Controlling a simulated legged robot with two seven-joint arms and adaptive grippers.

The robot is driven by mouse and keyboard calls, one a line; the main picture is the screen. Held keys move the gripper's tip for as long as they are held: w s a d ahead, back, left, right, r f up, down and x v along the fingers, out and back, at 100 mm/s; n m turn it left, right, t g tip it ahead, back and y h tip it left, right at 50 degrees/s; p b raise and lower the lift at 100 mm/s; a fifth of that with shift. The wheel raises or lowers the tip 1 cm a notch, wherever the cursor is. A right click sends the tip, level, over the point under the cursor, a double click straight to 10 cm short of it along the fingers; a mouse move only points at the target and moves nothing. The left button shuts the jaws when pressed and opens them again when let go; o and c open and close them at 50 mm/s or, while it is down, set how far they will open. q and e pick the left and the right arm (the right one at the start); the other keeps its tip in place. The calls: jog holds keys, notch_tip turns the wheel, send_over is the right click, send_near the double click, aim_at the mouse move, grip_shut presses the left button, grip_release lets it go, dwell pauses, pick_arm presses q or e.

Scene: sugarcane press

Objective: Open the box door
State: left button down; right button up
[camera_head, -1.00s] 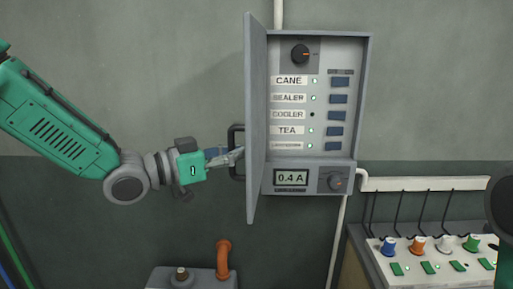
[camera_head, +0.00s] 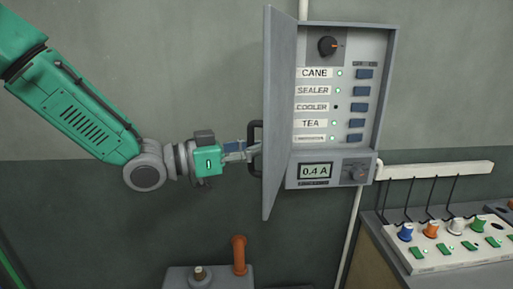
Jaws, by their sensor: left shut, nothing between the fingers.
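The grey wall box (camera_head: 388,95) hangs on the wall right of centre. Its door (camera_head: 279,110) stands swung open to the left, seen nearly edge-on. A dark handle (camera_head: 254,148) sticks out from the door's left face. My left gripper (camera_head: 252,152) is shut with its fingertips at the handle; I cannot tell whether they touch it. My right gripper is not in view.
A control panel (camera_head: 452,258) with coloured knobs stands at the lower right below a white rail (camera_head: 436,171). A grey unit with an orange pipe (camera_head: 239,255) is at the bottom centre.

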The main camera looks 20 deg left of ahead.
pick_arm(q)
jog(key=shift+s+f, duration=0.15)
jog(key=shift+f, duration=0.05)
jog(key=c, duration=1.8)
grip_release()
jog(key=shift+a, duration=0.1)
jog(key=shift+o, duration=1.2)
jog(key=shift+s+a+r, duration=0.15)
jog(key=shift+s, duration=0.05)
jog(key=shift+s+a, duration=0.1)
jog(key=shift+a, duration=0.35)
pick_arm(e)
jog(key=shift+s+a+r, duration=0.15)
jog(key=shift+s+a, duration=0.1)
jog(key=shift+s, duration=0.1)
pick_arm(q)
jog(key=v, duration=1.1)
jog(key=shift+s, duration=0.25)
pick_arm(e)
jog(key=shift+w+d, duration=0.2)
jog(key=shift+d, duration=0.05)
pick_arm(q)
jog(key=shift+a, duration=0.15)
